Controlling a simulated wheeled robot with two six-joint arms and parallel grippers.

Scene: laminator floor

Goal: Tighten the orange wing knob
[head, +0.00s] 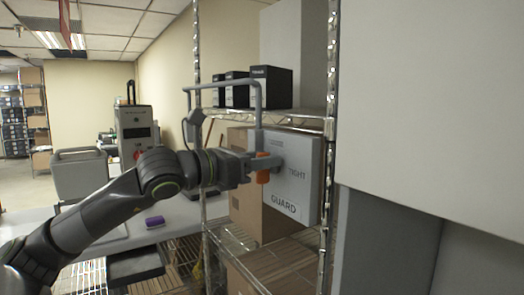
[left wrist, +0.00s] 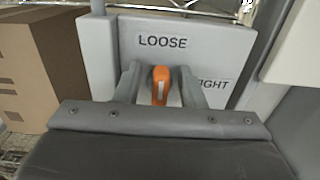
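The orange wing knob (head: 263,177) sits on the front of a grey guard panel (head: 308,199) marked TIGHT and GUARD. In the left wrist view the knob (left wrist: 160,84) has a pale stripe and stands upright, below the LOOSE label (left wrist: 163,42) and left of the partly covered TIGHT label (left wrist: 213,88). My left gripper (head: 266,163) is at the knob. Its two fingers (left wrist: 159,82) stand on either side of the knob, with a visible gap on each side. The knob's base is hidden. My right gripper is not in view.
A grey tube handle (head: 258,95) rises beside the panel. A wire shelf (head: 290,118) with black boxes (head: 270,87) and a metal post (head: 328,150) are close by. Cardboard boxes (head: 243,195) stand behind. A large pale cabinet (head: 430,100) fills the right.

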